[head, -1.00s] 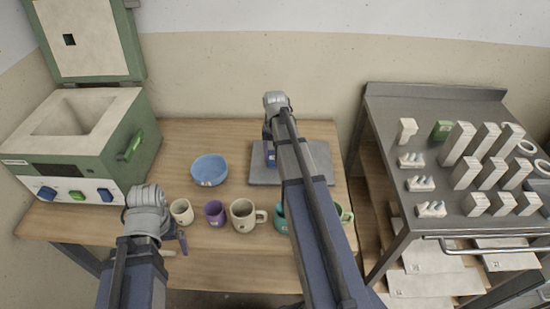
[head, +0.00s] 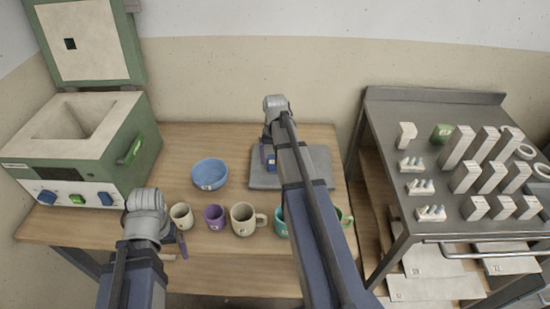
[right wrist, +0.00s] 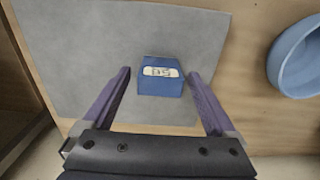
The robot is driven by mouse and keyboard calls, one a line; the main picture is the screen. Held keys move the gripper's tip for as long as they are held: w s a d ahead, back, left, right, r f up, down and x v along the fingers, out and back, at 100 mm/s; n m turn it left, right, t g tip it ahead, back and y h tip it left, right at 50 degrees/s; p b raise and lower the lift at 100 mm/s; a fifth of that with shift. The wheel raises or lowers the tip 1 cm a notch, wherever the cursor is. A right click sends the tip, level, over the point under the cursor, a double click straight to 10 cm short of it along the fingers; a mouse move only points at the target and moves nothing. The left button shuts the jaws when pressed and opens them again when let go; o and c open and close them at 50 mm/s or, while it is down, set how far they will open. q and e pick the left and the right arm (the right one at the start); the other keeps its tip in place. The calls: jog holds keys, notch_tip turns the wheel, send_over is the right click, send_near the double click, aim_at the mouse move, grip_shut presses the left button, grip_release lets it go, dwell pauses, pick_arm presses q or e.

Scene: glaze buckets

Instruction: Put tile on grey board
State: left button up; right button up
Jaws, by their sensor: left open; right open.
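The blue tile (right wrist: 160,84) with a white label rests on the grey board (right wrist: 80,60) in the right wrist view. My right gripper (right wrist: 159,73) is open, with a finger on either side of the tile and a gap to each. In the head view the grey board (head: 318,168) lies at the right of the wooden table, and my right arm covers part of it. My left gripper (head: 180,243) is open and empty near the table's front, left of the cups.
A blue bowl (head: 209,174) stands left of the board. A cream cup (head: 181,216), a purple cup (head: 214,216), a beige mug (head: 243,218) and a partly hidden teal mug (head: 280,222) stand in front. A kiln (head: 80,145) is left; a loaded grey cart (head: 400,215) is right.

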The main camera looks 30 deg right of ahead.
notch_tip(320, 180, up, 12)
jog(key=p, duration=1.1)
jog(key=shift+p, duration=0.35)
jog(key=shift+f, duration=0.1)
notch_tip(320, 180, down, 12)
jog(key=b, duration=1.2)
jog(key=shift+f, duration=0.1)
jog(key=shift+r, duration=0.2)
